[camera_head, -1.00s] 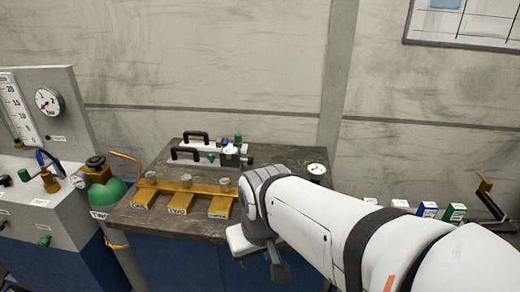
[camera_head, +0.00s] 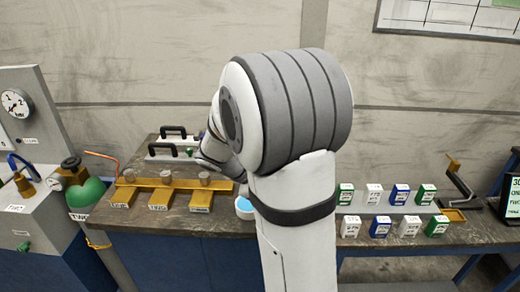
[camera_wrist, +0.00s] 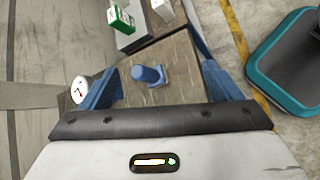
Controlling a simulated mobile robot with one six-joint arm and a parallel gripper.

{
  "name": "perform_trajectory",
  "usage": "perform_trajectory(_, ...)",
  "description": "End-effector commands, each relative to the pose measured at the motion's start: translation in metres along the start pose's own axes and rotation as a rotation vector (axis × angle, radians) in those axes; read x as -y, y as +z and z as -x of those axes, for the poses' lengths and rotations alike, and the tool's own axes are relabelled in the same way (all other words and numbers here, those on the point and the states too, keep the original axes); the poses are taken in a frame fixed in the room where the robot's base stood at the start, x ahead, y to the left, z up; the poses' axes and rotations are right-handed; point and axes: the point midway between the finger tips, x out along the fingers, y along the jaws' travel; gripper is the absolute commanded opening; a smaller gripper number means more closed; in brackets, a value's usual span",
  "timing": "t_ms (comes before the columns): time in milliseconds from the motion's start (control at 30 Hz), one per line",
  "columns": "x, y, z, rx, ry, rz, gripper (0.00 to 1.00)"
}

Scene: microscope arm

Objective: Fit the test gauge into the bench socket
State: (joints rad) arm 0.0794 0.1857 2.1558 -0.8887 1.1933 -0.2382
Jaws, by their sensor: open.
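A round white-faced dial gauge (camera_wrist: 80,89), which looks like the test gauge, shows at the left of the wrist view, beside the left finger. A short blue upright fitting (camera_wrist: 148,75) on a small base stands on the bench top; I cannot tell whether it is the bench socket. My gripper (camera_wrist: 160,82) is open, its blue fingers spread wide on either side of that fitting in the picture, with nothing held between them. In the head view my arm hides the gripper and this part of the bench.
A yellow manifold (camera_head: 160,184) and black-handled parts (camera_head: 173,132) stand on the bench left of my arm. Several green, white and blue boxes (camera_head: 400,194) stand to the right. A console with a gauge (camera_head: 15,102) is far left. A teal-rimmed bin (camera_wrist: 262,85) is at the wrist view's right.

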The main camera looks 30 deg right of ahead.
Motion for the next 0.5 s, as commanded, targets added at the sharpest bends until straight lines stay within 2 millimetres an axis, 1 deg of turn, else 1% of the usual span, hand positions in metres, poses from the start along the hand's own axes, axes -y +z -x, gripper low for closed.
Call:
perform_trajectory(33, -0.018, -0.008, -0.011, 0.068, 0.042, 0.071, 0.84)
perform_trajectory(100, -0.042, -0.018, -0.025, 0.155, 0.109, 0.167, 0.84)
perform_trajectory(167, -0.062, -0.029, -0.035, 0.228, 0.168, 0.248, 0.84)
perform_trajectory(200, -0.075, -0.036, -0.043, 0.277, 0.206, 0.304, 0.84)
perform_trajectory(300, -0.103, -0.058, -0.06, 0.39, 0.3, 0.433, 0.84)
perform_trajectory(400, -0.124, -0.081, -0.075, 0.482, 0.383, 0.54, 0.84)
perform_trajectory(500, -0.138, -0.099, -0.085, 0.549, 0.447, 0.618, 0.84)
